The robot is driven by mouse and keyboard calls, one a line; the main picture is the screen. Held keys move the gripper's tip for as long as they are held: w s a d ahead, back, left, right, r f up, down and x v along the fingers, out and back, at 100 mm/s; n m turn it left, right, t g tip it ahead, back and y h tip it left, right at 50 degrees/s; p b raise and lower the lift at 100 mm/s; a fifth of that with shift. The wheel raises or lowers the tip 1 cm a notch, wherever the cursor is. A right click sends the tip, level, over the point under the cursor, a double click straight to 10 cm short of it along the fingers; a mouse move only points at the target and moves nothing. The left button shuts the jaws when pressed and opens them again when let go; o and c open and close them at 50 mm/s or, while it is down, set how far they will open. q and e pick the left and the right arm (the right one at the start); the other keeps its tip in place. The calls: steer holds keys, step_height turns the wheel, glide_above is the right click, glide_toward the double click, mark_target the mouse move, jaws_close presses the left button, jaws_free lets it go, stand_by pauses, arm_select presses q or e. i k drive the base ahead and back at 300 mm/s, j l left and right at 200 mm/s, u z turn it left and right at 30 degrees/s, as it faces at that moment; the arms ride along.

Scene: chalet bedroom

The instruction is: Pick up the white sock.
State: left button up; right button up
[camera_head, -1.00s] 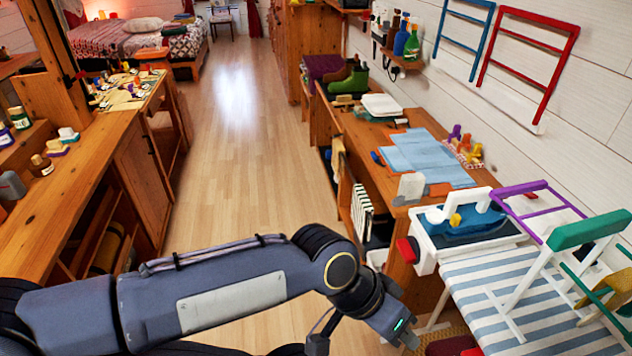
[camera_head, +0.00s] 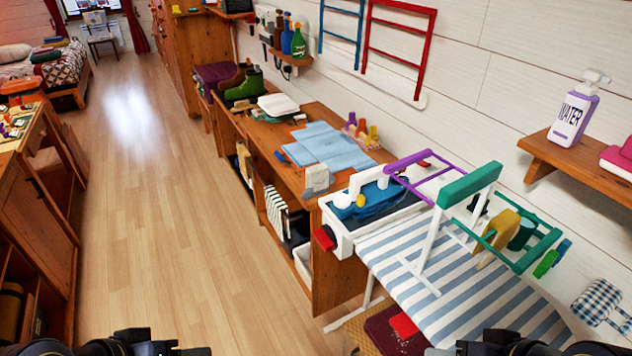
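I cannot make out a white sock for certain. A small pale grey-white item (camera_head: 316,180) stands at the near corner of the wooden desk, and I cannot tell what it is. A yellow cloth item (camera_head: 497,232) hangs on the green drying rack (camera_head: 535,250) at the right. Only dark parts of my two arms show along the bottom edge, one left of the middle and one at the right. Neither gripper's fingers are in view.
A striped ironing-board-like table (camera_head: 450,290) stands at the right, beside a white basin unit (camera_head: 345,235). The wooden desk (camera_head: 260,140) carries blue cloths (camera_head: 325,148). The wooden floor (camera_head: 160,200) at the left is clear.

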mark_target(319, 179)
steer(key=z, duration=0.35)
steer(key=i+j+z, duration=0.15)
steer(key=z, duration=0.6)
steer(key=i+j+z, duration=0.25)
steer(key=j, duration=0.2)
steer(key=j+z, duration=0.25)
steer(key=j, duration=0.2)
steer(key=i+j+z, duration=0.25)
steer(key=j, duration=1.1)
